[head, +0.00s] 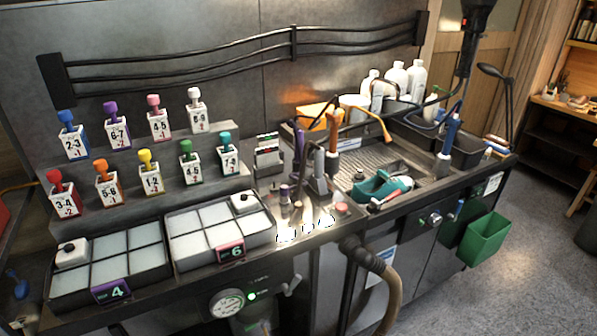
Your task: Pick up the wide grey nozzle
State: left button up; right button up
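A grey nozzle-like piece (318,172) with a broad lower end stands among several tools in the middle of the bench. It looks like the wide grey nozzle, but it is small and partly crowded by its neighbours. A purple-handled tool (299,148) stands just left of it and an orange-handled tool (333,130) stands just right and behind. Neither of my grippers can be made out in the head view.
Two compartment trays (110,296) and (222,266) fill the left front. Numbered bottles with coloured tops (150,172) stand on steps behind. A hose (385,290) hangs in front; a green bin (484,238) hangs at right.

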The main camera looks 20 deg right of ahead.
aim_at(317, 181)
jog(key=i+l+u, duration=0.1)
jog(key=l+u, duration=0.2)
jog(key=l, duration=1.15)
jog(key=k+l+u, duration=0.1)
jog(key=l+u, duration=0.15)
jog(key=l, duration=1.15)
